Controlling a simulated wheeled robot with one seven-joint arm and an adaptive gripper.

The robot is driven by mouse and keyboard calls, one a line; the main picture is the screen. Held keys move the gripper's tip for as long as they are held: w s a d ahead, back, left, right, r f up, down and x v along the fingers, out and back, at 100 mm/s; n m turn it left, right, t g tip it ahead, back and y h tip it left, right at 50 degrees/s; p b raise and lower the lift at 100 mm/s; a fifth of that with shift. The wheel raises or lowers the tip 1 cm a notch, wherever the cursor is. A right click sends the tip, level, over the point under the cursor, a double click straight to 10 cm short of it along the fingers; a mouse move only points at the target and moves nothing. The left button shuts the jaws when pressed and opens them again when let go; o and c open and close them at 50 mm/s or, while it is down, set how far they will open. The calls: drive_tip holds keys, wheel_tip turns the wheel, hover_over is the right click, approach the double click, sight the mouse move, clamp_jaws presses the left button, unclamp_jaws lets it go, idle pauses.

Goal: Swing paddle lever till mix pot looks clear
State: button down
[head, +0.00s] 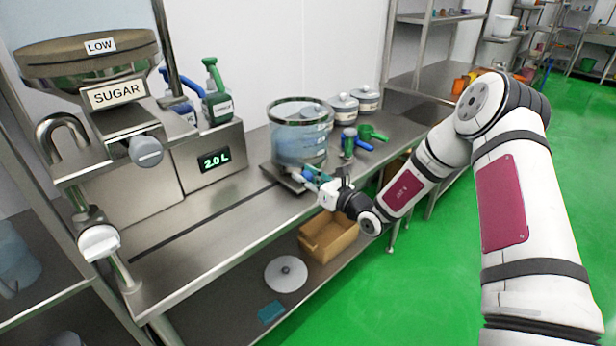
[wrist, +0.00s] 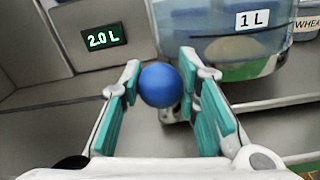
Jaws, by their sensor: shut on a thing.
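The mix pot (head: 300,150) is a clear, dark-rimmed vessel on the bench. Its contents look hazy blue in the head view. In the wrist view the pot (wrist: 205,45) carries a "1 L" label, and a pale green patch shows low inside it. The paddle lever's round blue knob (wrist: 160,86) sits in front of the pot, between the teal pads of my gripper (wrist: 160,75). My gripper (head: 312,182) is shut on the knob, at the pot's front foot. The lever's shaft is mostly hidden.
A "2.0 L" display (head: 214,160) stands left of the pot, beside the sugar hopper (head: 90,60). A green spray bottle (head: 216,95) stands behind. Scoops (head: 370,133) and lidded tubs (head: 343,107) are right of the pot. A cardboard box (head: 330,238) sits on the lower shelf.

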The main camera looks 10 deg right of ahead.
drive_tip(key=shift+a+r, duration=0.15)
drive_tip(key=c, duration=1.2)
unclamp_jaws()
drive_tip(key=shift+s+d, duration=0.4)
drive_tip(key=shift+d, duration=0.1)
drive_tip(key=v, duration=1.1)
drive_tip(key=shift+a, duration=0.15)
